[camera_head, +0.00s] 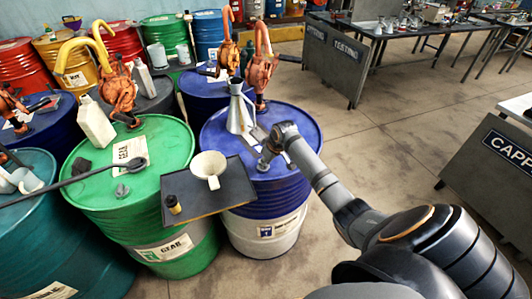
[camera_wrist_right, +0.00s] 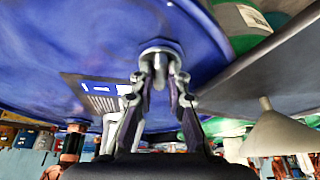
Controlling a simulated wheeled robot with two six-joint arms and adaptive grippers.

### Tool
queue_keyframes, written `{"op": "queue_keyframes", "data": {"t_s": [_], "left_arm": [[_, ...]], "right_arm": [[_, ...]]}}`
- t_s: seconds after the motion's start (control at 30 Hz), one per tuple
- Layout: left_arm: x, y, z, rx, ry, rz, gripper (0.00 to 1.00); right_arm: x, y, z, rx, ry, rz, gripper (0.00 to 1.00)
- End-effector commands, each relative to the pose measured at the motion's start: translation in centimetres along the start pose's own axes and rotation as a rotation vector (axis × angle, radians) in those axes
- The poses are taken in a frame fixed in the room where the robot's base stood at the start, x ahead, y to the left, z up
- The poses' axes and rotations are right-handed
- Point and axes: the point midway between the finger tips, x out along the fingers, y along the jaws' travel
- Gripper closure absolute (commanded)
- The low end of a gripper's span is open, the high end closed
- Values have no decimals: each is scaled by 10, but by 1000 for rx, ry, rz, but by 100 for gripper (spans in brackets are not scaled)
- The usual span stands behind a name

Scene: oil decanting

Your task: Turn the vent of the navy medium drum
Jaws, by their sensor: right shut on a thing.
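The navy drum (camera_head: 302,168) stands in the middle of the head view, blue above and white below. Its vent (camera_wrist_right: 160,46) is a small round metal fitting on the blue top, seen up close in the right wrist view. My right gripper (camera_head: 268,158) reaches over the drum top from the right. In the right wrist view its fingers (camera_wrist_right: 160,85) are shut on the vent, which partly hides it. The vent's turn angle cannot be told. My left gripper is not in view.
A metal jug (camera_head: 239,112) and an orange pump (camera_head: 262,70) stand on the drum top. A dark tray (camera_head: 188,207) with a pale funnel (camera_head: 209,166) overlaps the drum's left side. A green drum (camera_head: 172,150) is close at left. Open floor lies right.

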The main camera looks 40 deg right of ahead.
Motion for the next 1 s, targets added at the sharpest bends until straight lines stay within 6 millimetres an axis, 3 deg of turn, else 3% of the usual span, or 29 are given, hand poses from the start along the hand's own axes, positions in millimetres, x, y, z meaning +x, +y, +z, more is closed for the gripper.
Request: {"op": "queue_keyframes", "data": {"t_s": [0.03, 0.4, 1.0], "left_arm": [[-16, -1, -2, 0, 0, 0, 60], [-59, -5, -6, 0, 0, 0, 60], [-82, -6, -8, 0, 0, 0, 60]], "right_arm": [[-7, -2, -3, 41, -2, 14, 100], [-4, -6, -4, 355, 0, 144, 100], [0, -8, -4, 647, 1, 267, 100]]}}
